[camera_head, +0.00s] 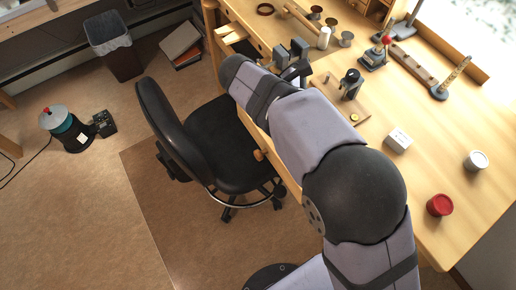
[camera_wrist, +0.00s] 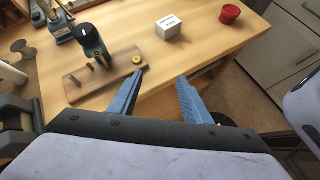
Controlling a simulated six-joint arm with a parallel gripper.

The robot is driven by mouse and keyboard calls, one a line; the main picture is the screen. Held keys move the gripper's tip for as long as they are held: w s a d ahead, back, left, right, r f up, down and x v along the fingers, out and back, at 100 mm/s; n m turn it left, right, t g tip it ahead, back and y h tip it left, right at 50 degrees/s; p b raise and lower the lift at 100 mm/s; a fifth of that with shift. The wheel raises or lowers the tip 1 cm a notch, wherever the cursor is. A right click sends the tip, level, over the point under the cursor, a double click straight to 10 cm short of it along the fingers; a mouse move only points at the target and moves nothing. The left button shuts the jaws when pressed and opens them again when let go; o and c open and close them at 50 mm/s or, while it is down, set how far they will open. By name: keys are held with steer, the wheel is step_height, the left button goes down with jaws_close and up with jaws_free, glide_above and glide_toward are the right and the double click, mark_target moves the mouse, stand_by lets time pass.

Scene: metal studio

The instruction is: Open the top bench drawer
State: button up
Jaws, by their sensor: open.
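The wooden bench (camera_head: 438,150) fills the right of the head view. Its front edge runs beside the black chair. A round wooden knob (camera_head: 259,155) sticks out at the bench front, and I cannot tell whether it belongs to a drawer. No drawer front shows clearly; the bench front is mostly hidden by the bench top and my arm. My gripper (camera_wrist: 161,75) shows two blue fingers spread apart with nothing between them. In the wrist view they appear over the bench's front edge. In the head view my arm hides most of the gripper.
The black chair (camera_head: 228,150) stands close before the bench. On the bench are a wooden board (camera_wrist: 105,77) with a dark tool, a white box (camera_wrist: 168,28), a red tin (camera_wrist: 229,14) and a white tin (camera_head: 475,161). A bin (camera_head: 115,50) and a teal canister (camera_head: 68,130) stand on the floor.

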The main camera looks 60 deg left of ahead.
mark_target(258, 153)
steer(key=s+a+f+n+g+y, duration=0.1)
steer(key=s+g, duration=0.1)
steer(key=s, duration=0.1)
steer(key=s+a+f+g+y, duration=0.1)
steer(key=s+f+g, duration=0.1)
steer(key=s, duration=0.1)
steer(key=s+f+n+g, duration=0.1)
steer(key=s+f+g, duration=0.1)
steer(key=s, duration=0.2)
steer(key=shift+a+f+n+g+y, duration=0.25)
steer(key=shift+a+n+g+y, duration=0.05)
steer(key=shift+a+g+y, duration=0.1)
steer(key=s+a+n+g+y, duration=0.1)
steer(key=s+a, duration=0.1)
steer(key=s+a+f+n+g+y, duration=0.1)
steer(key=s+a+n, duration=0.1)
steer(key=shift+s+a+n, duration=0.1)
steer(key=shift+a+n, duration=0.05)
steer(key=shift+n, duration=0.15)
steer(key=shift+a+n, duration=0.2)
steer(key=shift+n, duration=0.6)
steer(key=shift+f, duration=0.15)
steer(key=shift+f+p, duration=0.95)
steer(key=shift+f, duration=2.6)
